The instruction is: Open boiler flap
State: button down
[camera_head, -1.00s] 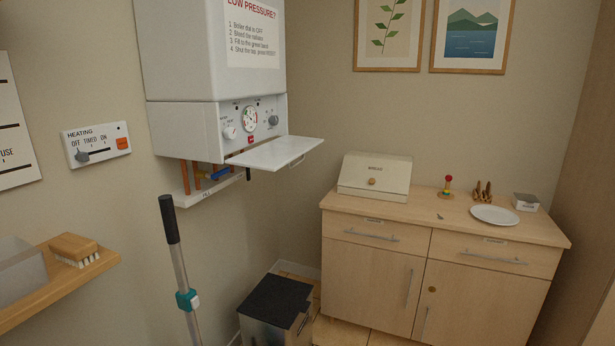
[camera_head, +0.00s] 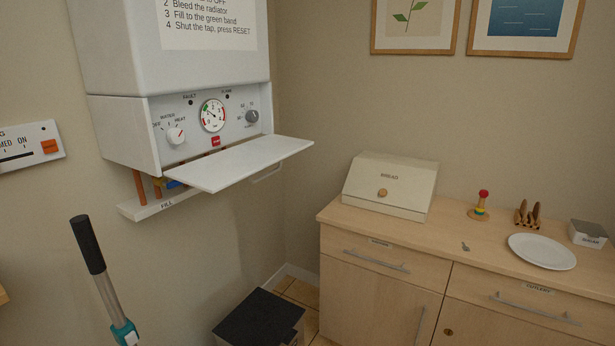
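The white boiler (camera_head: 170,48) hangs on the wall at the upper left. Its flap (camera_head: 235,164) is folded down and stands out roughly level below the control panel, with a thin handle (camera_head: 267,174) under its far edge. Copper pipes and a blue tap (camera_head: 175,184) show below the boiler, partly hidden by the flap. My gripper is not in view.
A pole with a black grip (camera_head: 88,244) stands at the lower left, in front of the wall. A dark-lidded bin (camera_head: 259,318) is on the floor. A wooden cabinet (camera_head: 375,300) at the right carries a bread box (camera_head: 391,184) and a plate (camera_head: 542,251).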

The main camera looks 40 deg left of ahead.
aim_at(211, 174)
jog(key=u, duration=0.45)
jog(key=i, duration=0.9)
jog(key=u, duration=0.65)
